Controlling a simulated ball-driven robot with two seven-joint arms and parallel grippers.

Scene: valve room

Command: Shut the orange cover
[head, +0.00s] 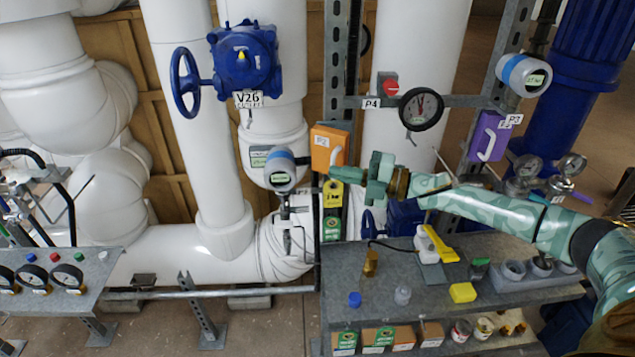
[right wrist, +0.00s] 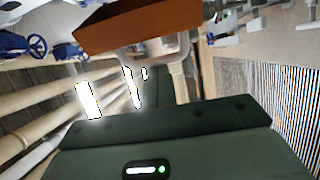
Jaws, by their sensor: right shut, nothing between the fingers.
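The orange cover (head: 328,148) is on the upright strut left of the gauge P4 in the head view, with a pale handle on its face. It also shows as an orange-brown panel (right wrist: 150,24) at the top of the right wrist view. I cannot tell how far it stands open. My right gripper (head: 374,177), patterned green, is shut and empty just right of and slightly below the cover. In the right wrist view its dark green body (right wrist: 165,135) fills the bottom; contact with the cover cannot be told. My left gripper is not in view.
A purple cover (head: 489,136) and a round gauge (head: 421,108) are at the right. A display gauge (head: 280,170) is left of the orange cover. Below my right arm is a grey bench (head: 335,265) with small parts and a yellow-handled tool (head: 440,244). White pipes fill the left.

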